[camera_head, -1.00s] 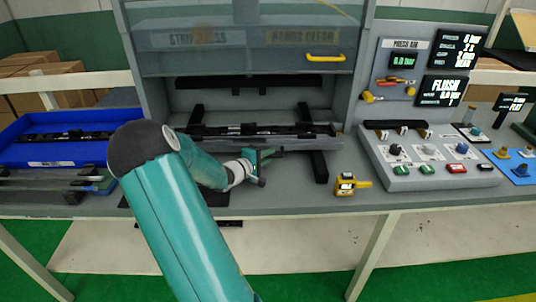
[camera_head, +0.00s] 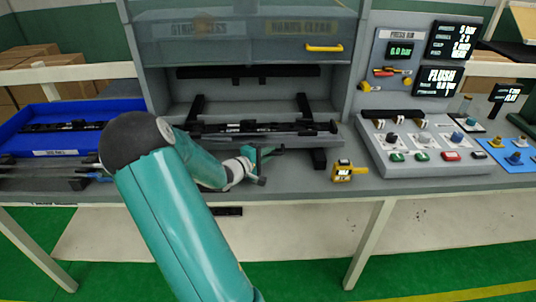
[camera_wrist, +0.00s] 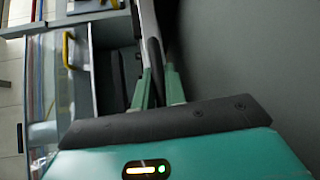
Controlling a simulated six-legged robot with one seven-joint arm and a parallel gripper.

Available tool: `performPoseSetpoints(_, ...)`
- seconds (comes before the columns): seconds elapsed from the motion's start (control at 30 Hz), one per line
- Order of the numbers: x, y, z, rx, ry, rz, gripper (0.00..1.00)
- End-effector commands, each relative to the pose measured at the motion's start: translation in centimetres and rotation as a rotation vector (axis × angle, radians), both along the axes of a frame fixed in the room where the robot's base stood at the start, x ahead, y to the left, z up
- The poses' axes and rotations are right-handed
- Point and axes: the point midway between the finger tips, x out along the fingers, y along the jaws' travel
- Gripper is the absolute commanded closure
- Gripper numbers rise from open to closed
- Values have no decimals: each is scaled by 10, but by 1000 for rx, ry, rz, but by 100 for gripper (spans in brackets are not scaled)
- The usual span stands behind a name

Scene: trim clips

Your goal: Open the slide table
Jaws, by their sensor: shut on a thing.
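The slide table (camera_head: 308,137) is a grey plate under the press opening, with a long dark trim strip (camera_head: 235,128) lying across it. Dark rails (camera_head: 319,158) show beneath it and run forward onto the bench. My gripper (camera_head: 262,160) is at the front edge of the slide table, left of the right rail. In the wrist view, the two green fingers of my gripper (camera_wrist: 158,88) are closed around a dark rounded bar (camera_wrist: 154,55), which looks like the slide table's handle. My arm hides the left front of the table.
A clear guard with a yellow handle (camera_head: 324,48) is raised above the opening. A blue tray (camera_head: 60,153) stands at the left. The bench front is narrow.

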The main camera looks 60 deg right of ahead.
Motion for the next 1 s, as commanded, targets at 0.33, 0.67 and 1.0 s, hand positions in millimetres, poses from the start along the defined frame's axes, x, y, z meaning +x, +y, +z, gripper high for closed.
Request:
performPoseSetpoints(0.33, 2, 1, 0, -1, -1, 4, 66)
performPoseSetpoints(0.67, 4, 10, 1, 0, -2, 4, 66)
performPoseSetpoints(1.0, 25, 73, 12, 0, -3, 7, 66)
